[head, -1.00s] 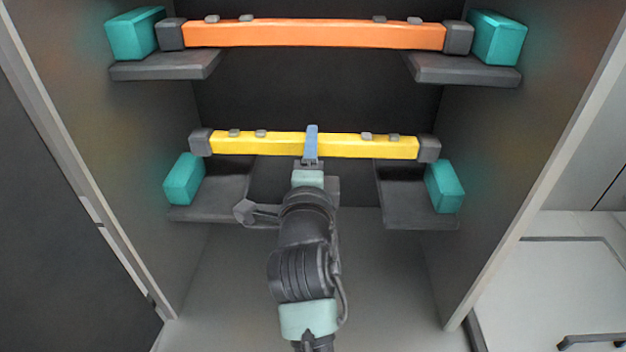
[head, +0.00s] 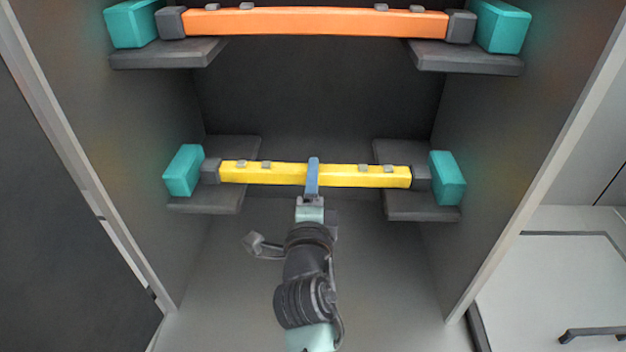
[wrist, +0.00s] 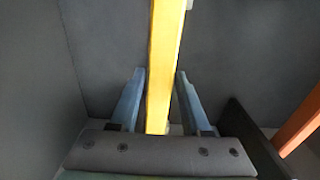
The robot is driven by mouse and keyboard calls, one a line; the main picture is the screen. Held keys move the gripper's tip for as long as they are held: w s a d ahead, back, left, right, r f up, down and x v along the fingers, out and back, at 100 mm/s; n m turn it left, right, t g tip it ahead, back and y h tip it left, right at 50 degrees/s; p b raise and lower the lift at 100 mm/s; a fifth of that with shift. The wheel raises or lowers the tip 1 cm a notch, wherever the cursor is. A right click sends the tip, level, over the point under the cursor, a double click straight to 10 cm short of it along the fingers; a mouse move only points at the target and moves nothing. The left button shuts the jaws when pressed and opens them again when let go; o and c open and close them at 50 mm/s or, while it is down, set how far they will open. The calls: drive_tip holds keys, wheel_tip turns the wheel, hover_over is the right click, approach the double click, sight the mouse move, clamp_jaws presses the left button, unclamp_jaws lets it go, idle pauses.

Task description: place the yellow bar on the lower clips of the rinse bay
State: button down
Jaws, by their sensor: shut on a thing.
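The yellow bar (head: 265,173) has dark grey end blocks and lies level across the lower part of the bay. Its ends sit between the teal blocks of the lower clips, left (head: 184,170) and right (head: 447,177), above their grey ledges. I cannot tell whether the bar rests on the ledges. My gripper (head: 313,178) is shut on the bar near its middle. In the wrist view the bar (wrist: 164,60) runs between the two blue fingers (wrist: 156,98).
An orange bar (head: 315,21) sits on the upper clips, with grey ledges (head: 165,54) under its ends. Side walls (head: 520,130) close the bay on both sides. The space between the two bars is clear.

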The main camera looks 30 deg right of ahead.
drive_tip(key=shift+c, duration=1.8)
unclamp_jaws()
drive_tip(key=b+v, duration=0.2)
drive_tip(key=v, duration=1)
drive_tip(key=shift+r, duration=0.1)
drive_tip(key=w+a+r+n+t+y, duration=0.1)
drive_tip(key=w+a+r+n+t, duration=0.15)
drive_tip(key=r, duration=0.35)
drive_tip(key=w+a+r+n+t, duration=0.1)
drive_tip(key=a+r+n+t, duration=0.2)
drive_tip(key=r, duration=0.4)
drive_tip(key=s+a+r+n+t+y, duration=0.2)
drive_tip(key=a+r+n, duration=0.3)
drive_tip(key=r, duration=0.3)
drive_tip(key=s+a+r+n+t+y, duration=0.3)
drive_tip(key=a+r+n+y, duration=0.1)
drive_tip(key=r+n, duration=0.4)
drive_tip(key=s+a+r+n+t+y, duration=0.2)
drive_tip(key=a+r+n, duration=0.4)
drive_tip(key=r, duration=0.4)
drive_tip(key=shift+s+n+y, duration=0.3)
drive_tip(key=shift+n+y, duration=0.15)
drive_tip(key=shift+y, duration=0.45)
